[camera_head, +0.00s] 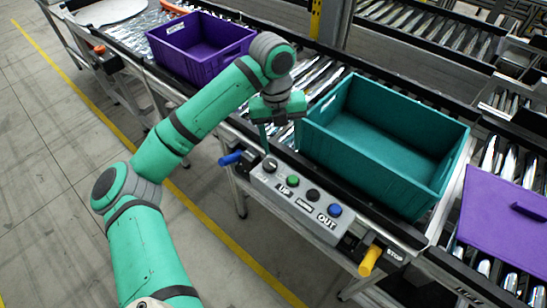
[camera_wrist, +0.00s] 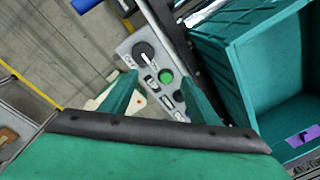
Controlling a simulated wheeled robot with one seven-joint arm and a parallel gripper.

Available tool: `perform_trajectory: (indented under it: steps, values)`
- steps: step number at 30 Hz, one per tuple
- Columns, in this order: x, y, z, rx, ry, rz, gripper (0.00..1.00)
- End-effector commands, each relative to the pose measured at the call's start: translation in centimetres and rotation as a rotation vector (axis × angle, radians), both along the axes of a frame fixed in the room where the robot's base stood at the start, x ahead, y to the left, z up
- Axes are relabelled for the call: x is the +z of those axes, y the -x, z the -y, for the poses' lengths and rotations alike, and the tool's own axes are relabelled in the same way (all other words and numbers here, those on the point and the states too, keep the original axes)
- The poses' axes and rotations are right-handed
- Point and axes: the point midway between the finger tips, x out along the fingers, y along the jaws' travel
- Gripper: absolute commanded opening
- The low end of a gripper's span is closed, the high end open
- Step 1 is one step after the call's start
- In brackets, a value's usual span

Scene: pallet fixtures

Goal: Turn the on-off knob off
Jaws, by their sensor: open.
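The control panel (camera_head: 262,181) is a grey box on the conveyor's front rail. The on-off knob (camera_head: 270,165) is round and black, at the panel's left end. In the wrist view the knob (camera_wrist: 143,52) shows a white pointer line, with small lettering beside it. My gripper (camera_head: 283,143) is open and empty, above and just behind the knob end of the panel. In the wrist view my gripper's fingers (camera_wrist: 160,94) point toward the panel, with the knob beyond the fingertips and between their lines. No contact with the knob is visible.
A green button (camera_head: 291,183), a dark button (camera_head: 313,195) and a blue button (camera_head: 335,210) sit beside the knob. A teal crate (camera_head: 437,168) stands close behind. A blue handle (camera_head: 231,158) and a yellow handle (camera_head: 370,261) flank the panel. A purple crate (camera_head: 190,58) is farther left.

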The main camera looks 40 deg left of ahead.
Motion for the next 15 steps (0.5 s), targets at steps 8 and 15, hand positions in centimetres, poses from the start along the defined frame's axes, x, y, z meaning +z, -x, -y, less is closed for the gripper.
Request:
perform_trajectory:
  steps: [8, 15]
  values:
    - [0.2, 1.3, -3.3, 0.067, -0.091, -0.040, 0.55]
    - [-3.5, 1.2, -3.2, 0.065, -0.087, -0.039, 0.55]
